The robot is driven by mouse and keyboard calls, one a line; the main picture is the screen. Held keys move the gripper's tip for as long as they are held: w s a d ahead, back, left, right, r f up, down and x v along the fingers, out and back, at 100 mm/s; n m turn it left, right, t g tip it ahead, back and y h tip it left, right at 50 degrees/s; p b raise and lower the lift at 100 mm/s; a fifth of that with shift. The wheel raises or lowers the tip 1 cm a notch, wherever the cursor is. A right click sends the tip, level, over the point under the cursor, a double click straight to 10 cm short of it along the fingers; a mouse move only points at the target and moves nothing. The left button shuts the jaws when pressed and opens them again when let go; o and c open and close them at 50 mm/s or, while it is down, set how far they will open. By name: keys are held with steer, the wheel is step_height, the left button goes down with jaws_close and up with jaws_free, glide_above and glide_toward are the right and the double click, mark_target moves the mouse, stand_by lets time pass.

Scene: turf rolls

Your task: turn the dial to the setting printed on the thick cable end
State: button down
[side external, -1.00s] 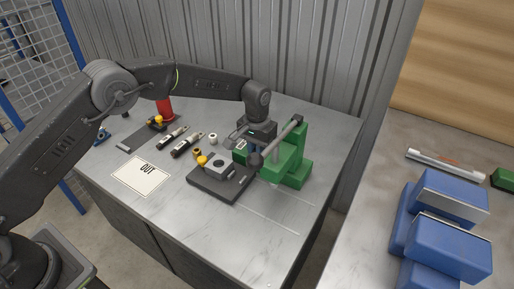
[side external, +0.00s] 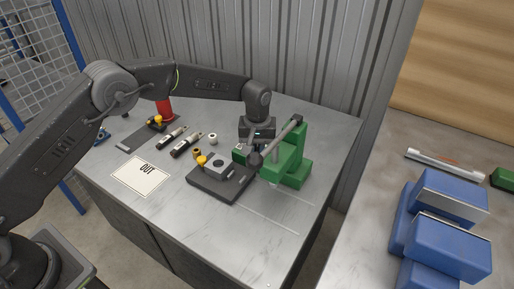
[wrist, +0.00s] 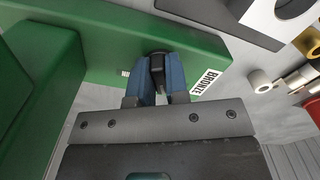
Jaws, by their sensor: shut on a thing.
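My gripper (wrist: 157,78) is shut on a black dial knob (wrist: 157,62) on the face of the green press (wrist: 110,52). A white label reading BRONZE (wrist: 205,81) is beside the knob. In the side view the green press (side external: 291,165) stands at the right of the bench, and its lever partly hides my gripper. Two black cable ends with pale bands, one (side external: 186,146) and another (side external: 171,137), lie on the bench left of the press. The nearer one looks thicker; any print on them is too small to read.
A dark fixture plate (side external: 222,190) with a grey block and yellow knob sits before the press. Small brass and white rings (side external: 213,138) lie behind it. A card marked OUT (side external: 140,177) lies at left. The bench front is clear. Blue boxes (side external: 445,240) stand on another table.

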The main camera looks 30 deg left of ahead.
mark_target(257, 148)
steer(key=shift+n, duration=1.1)
steer(key=c, duration=1.1)
jaws_free()
step_height(257, 148, up, 14)
steer(key=shift+f, duration=0.1)
